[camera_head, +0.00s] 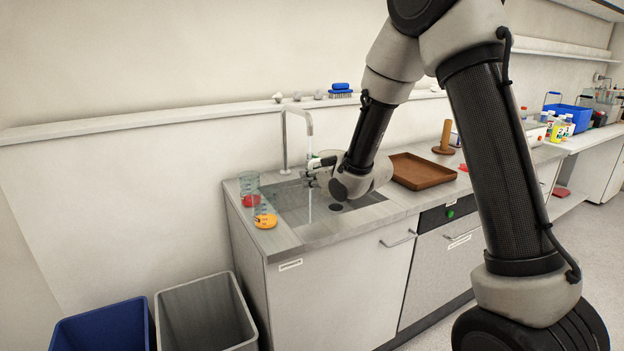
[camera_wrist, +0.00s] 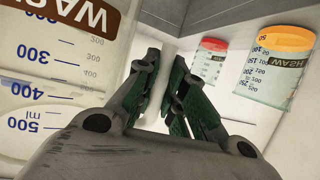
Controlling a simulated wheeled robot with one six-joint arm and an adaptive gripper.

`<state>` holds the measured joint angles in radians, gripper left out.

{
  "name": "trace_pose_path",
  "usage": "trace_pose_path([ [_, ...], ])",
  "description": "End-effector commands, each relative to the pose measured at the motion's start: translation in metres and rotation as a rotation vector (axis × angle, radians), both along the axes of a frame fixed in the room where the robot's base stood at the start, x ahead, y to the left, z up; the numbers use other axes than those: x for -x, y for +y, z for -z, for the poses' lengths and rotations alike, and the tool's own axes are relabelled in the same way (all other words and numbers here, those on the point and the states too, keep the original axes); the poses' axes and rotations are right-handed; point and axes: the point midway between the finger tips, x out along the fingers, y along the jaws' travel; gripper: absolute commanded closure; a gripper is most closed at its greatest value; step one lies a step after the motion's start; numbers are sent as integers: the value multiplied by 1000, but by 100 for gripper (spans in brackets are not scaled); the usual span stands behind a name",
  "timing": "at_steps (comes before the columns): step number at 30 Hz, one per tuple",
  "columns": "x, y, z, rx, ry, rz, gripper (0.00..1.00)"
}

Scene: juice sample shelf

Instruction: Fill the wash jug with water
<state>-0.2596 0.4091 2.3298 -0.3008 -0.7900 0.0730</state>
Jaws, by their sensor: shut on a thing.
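The wash jug (camera_wrist: 50,75) is clear, with a brown WASH label and blue millilitre marks; it fills the left of the wrist view. My gripper (camera_wrist: 163,90) is shut on a pale upright strip beside it, which looks like the jug's handle. In the head view my gripper (camera_head: 316,166) is over the sink, below the tap (camera_head: 309,125), and hides most of the jug. A thin stream of water (camera_head: 310,207) shows below my gripper. I cannot tell whether water enters the jug, nor its level.
A clear cup with orange at its bottom (camera_head: 265,220) and one with red (camera_head: 250,201) stand left of the sink (camera_head: 345,222). A brown tray (camera_head: 421,172) lies right of it. Two bins, blue (camera_head: 103,328) and grey (camera_head: 205,315), stand on the floor.

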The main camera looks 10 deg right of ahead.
Motion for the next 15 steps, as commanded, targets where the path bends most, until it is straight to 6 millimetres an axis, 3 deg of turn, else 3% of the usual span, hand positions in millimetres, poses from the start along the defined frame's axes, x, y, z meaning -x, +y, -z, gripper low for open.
trace_pose_path([
  [8, -5, 4, 0, 1, 0, -1, 100],
  [15, -37, 30, 0, 0, -1, -1, 100],
])
